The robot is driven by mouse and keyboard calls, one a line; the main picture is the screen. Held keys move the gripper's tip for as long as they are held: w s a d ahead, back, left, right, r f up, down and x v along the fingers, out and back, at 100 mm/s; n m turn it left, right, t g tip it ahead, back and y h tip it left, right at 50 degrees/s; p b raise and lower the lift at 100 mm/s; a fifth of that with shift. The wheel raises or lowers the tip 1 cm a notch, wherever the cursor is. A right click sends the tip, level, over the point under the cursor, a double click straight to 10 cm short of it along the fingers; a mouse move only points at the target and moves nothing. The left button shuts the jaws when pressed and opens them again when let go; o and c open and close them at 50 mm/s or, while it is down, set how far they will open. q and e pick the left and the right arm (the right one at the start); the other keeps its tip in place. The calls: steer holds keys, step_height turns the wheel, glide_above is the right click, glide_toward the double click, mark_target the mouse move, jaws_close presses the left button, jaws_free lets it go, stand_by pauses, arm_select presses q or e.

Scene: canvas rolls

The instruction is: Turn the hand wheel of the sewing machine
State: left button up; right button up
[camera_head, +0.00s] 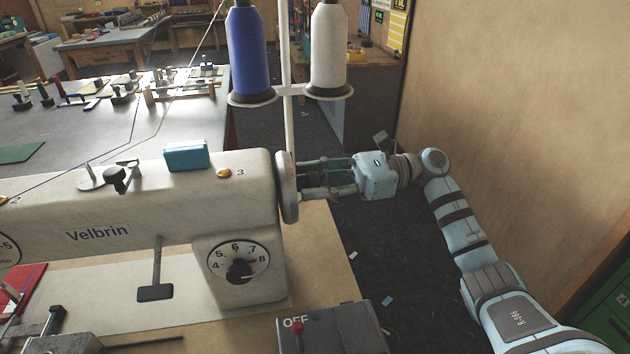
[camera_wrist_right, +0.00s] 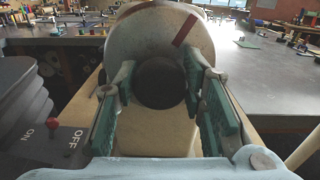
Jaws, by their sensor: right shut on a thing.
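The cream sewing machine (camera_head: 150,215), marked Velbrin, stands on the table in the head view. Its pale hand wheel (camera_head: 288,187) is at the machine's right end. In the wrist view the hand wheel (camera_wrist_right: 146,35) faces me, with a dark round hub (camera_wrist_right: 160,83) and a dark red mark at its upper right. My right gripper (camera_head: 303,177) reaches in from the right and is shut on the hand wheel, one finger on each side of the hub. The green finger pads (camera_wrist_right: 160,72) also show in the wrist view. The exact contact is partly hidden. My left gripper is out of view.
A dark switch box (camera_head: 335,330) with a red lever stands at the front, below my right gripper. A blue thread cone (camera_head: 248,45) and a white one (camera_head: 328,45) stand behind the wheel on a pole. A wooden wall (camera_head: 510,110) rises at the right.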

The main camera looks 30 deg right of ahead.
steer(key=shift+m, duration=0.3)
